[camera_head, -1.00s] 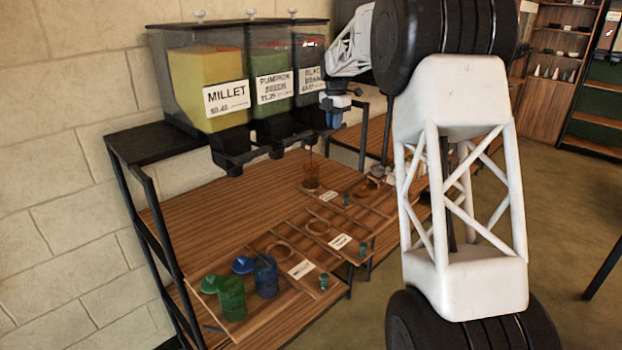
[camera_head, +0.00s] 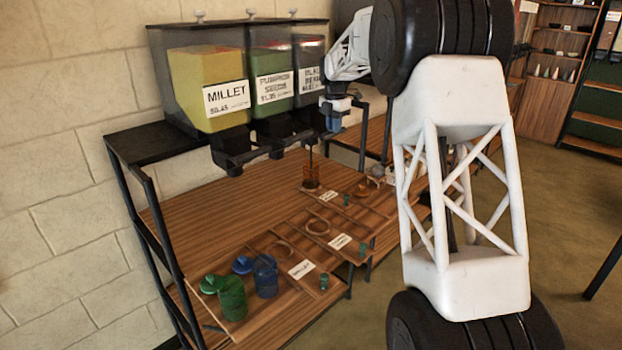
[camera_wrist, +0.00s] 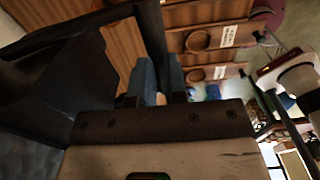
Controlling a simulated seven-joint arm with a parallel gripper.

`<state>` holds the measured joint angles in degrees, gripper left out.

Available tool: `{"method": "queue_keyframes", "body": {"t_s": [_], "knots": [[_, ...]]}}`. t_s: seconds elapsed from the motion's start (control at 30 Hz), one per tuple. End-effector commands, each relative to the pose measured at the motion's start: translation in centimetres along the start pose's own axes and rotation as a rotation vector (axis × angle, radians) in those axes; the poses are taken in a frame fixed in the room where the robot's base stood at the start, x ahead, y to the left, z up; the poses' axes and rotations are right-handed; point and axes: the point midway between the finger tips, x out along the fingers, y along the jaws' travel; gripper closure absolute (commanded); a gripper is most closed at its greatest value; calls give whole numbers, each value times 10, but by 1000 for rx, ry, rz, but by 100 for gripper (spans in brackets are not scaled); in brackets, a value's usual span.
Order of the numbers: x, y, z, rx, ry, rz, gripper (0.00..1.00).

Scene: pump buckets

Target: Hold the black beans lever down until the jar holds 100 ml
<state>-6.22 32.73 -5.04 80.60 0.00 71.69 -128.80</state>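The black beans dispenser (camera_head: 311,78) is the rightmost of three bins in the head view, its label partly readable. My gripper (camera_head: 333,122) is at the front of this dispenser, by its lever; the lever itself is hard to make out and contact is unclear. In the wrist view the two blue-grey fingertips of my gripper (camera_wrist: 160,72) are close together, with no object clearly held between them. A dark stream of beans (camera_head: 311,158) falls from the spout into an orange-brown jar (camera_head: 311,177) below. Dark beans show in the jar; its fill level is too small to read.
The millet bin (camera_head: 208,90) and pumpkin seeds bin (camera_head: 270,80) stand to the left. On the wooden shelf are a green jar (camera_head: 232,300), a blue jar (camera_head: 265,277) and labelled trays with round recesses (camera_head: 318,227). My arm covers the right middle of the head view.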

Motion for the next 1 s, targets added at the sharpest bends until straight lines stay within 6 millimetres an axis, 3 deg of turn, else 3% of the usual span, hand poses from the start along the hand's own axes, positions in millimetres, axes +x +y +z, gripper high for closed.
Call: {"method": "queue_keyframes", "body": {"t_s": [1.0], "knots": [[-1,-1,0,0,1,-1,87]]}}
